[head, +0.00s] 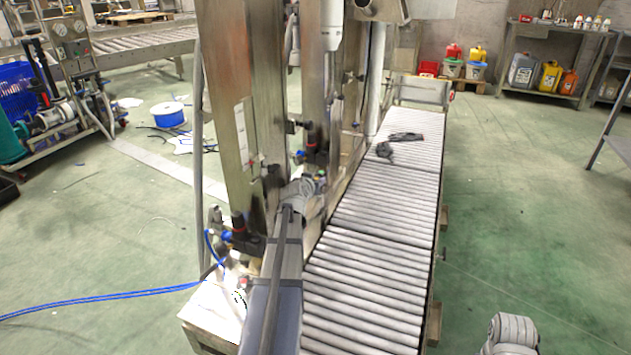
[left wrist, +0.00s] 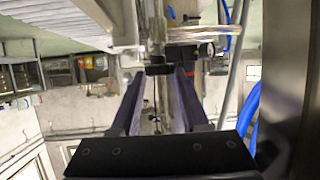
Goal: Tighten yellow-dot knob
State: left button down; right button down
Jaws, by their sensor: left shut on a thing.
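In the left wrist view my left gripper (left wrist: 158,74) has its two long dark fingers on either side of a small black knob (left wrist: 158,69), shut on it at the fingertips. The knob sits on metal fittings of the steel machine. No yellow dot can be made out on it. In the head view my left arm reaches forward to the machine's steel column (head: 238,100), and its wrist hides the fingertips and the held knob.
A roller conveyor (head: 365,265) runs along the right of the column, with a dark item (head: 405,137) lying on it. Another black knob fitting (head: 238,228) is low on the column's left. A blue hose (head: 100,298) crosses the left floor. The green floor at right is open.

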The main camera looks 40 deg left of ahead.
pick_arm(q)
jog(key=shift+s+a+m+h, duration=0.1)
jog(key=shift+s+m+h, duration=0.05)
jog(key=shift+m+h, duration=0.3)
dwell(0.4)
jog(key=shift+c, duration=2)
grip_release()
jog(key=shift+n+y, duration=0.25)
jog(key=shift+n, duration=0.1)
jog(key=shift+w+d+n+g+y, duration=0.2)
jog(key=shift+d+n+g+y, duration=0.1)
jog(key=shift+n+y, duration=0.2)
jog(key=shift+w+d+n+g+y, duration=0.15)
jog(key=shift+n+g+y, duration=0.55)
jog(key=shift+n+y, duration=0.5)
